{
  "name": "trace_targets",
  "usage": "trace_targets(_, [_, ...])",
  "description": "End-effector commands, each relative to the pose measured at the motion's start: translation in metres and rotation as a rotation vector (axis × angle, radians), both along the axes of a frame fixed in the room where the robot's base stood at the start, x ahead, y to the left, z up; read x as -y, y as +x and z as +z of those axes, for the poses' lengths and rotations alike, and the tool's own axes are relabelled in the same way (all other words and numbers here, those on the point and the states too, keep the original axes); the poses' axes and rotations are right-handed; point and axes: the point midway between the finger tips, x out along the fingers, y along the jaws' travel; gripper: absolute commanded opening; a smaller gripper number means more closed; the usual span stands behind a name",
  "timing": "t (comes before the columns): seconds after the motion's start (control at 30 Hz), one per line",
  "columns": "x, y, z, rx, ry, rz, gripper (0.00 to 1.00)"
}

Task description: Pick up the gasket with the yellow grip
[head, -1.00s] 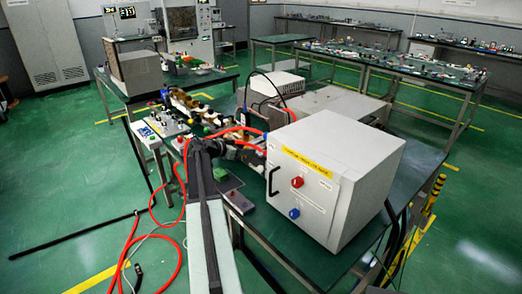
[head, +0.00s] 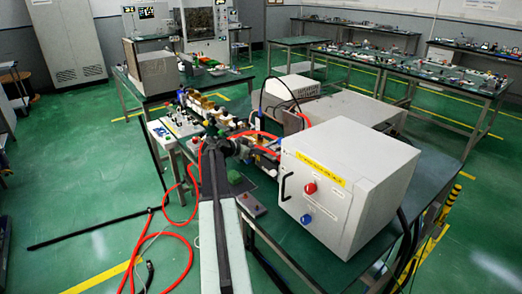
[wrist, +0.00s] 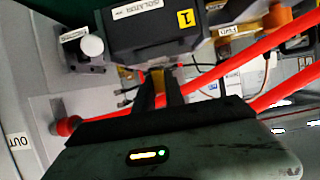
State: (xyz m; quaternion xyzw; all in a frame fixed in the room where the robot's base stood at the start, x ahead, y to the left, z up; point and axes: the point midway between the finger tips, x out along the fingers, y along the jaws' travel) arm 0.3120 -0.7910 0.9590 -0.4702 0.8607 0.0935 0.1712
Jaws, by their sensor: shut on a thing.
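My gripper (wrist: 161,88) is in the wrist view, with its two dark fingers close together. A small yellow piece, the grip of the gasket (wrist: 157,74), shows between the fingertips. The rest of the gasket is hidden by the fingers and the dark block above. That black block (wrist: 155,35), labelled "ISOLATOR" with a yellow "1" tag, sits just beyond the fingertips. In the head view my arm reaches to the row of parts on the bench, and the gasket cannot be made out there.
Red hoses (wrist: 240,60) run close to the right of the fingers. A large white box (head: 345,185) with red and blue knobs stands to the right of my arm. Open green floor (head: 90,205) lies left.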

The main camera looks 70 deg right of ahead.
Motion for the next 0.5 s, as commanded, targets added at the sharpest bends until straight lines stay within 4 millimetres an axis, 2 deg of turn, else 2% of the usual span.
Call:
trace_targets(0.03, [0.000, 0.000, 0.016, 0.000, 0.000, 0.000, 0.00])
trace_targets(0.17, [0.000, 0.000, 0.045, 0.000, 0.000, 0.000, 0.00])
trace_targets(0.3, [0.000, 0.000, 0.089, 0.000, 0.000, -0.001, 0.00])
trace_targets(0.5, [0.000, -0.001, 0.140, 0.000, 0.000, -0.001, 0.00])
